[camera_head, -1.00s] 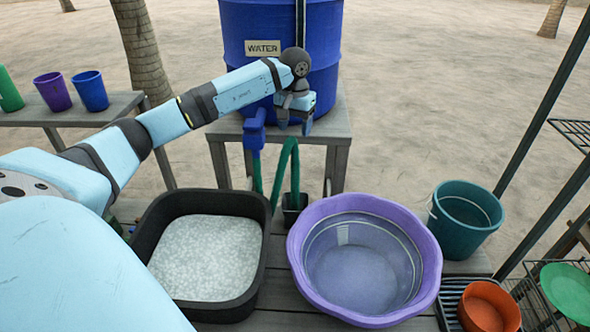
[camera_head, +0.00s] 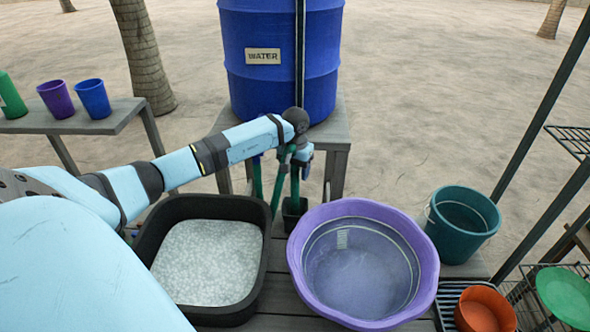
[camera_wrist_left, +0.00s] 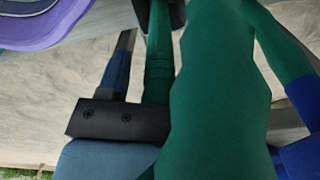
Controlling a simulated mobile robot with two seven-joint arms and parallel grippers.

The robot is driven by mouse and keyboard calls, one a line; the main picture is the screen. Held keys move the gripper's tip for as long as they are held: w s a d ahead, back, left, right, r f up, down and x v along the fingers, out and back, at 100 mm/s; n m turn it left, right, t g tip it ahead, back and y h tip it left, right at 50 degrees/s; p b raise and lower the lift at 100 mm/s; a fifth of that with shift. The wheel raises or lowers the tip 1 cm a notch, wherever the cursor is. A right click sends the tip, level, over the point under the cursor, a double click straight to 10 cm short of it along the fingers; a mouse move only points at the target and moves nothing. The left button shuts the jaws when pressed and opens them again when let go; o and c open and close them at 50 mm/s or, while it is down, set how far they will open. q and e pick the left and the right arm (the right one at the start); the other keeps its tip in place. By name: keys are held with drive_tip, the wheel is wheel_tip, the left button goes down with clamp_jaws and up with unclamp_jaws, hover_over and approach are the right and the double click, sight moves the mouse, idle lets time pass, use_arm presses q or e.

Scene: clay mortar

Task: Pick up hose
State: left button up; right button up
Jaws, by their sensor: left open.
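The green hose (camera_head: 278,185) hangs in a loop in front of the water stand, with its end going down into a small black holder (camera_head: 294,212). My left gripper (camera_head: 296,158) is at the upper part of the loop and hides some of it. In the left wrist view the hose (camera_wrist_left: 220,95) fills the middle, very close to the camera, beside a black finger piece with two screws. The left gripper is open. I cannot tell whether the fingers touch the hose. My right gripper is in neither view.
The blue water barrel (camera_head: 280,60) stands on a wooden stand (camera_head: 335,135) behind the hose. A black tub (camera_head: 255,215) of pale material and a purple basin (camera_head: 425,250) are in front. A teal bucket (camera_head: 462,240) is at right. Cups (camera_head: 92,98) stand on a side table.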

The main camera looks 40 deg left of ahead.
use_arm(q)
drive_tip(key=c, duration=0.9)
wheel_tip(320, 180, up, 30)
drive_tip(key=p, duration=0.5)
idle(0.4)
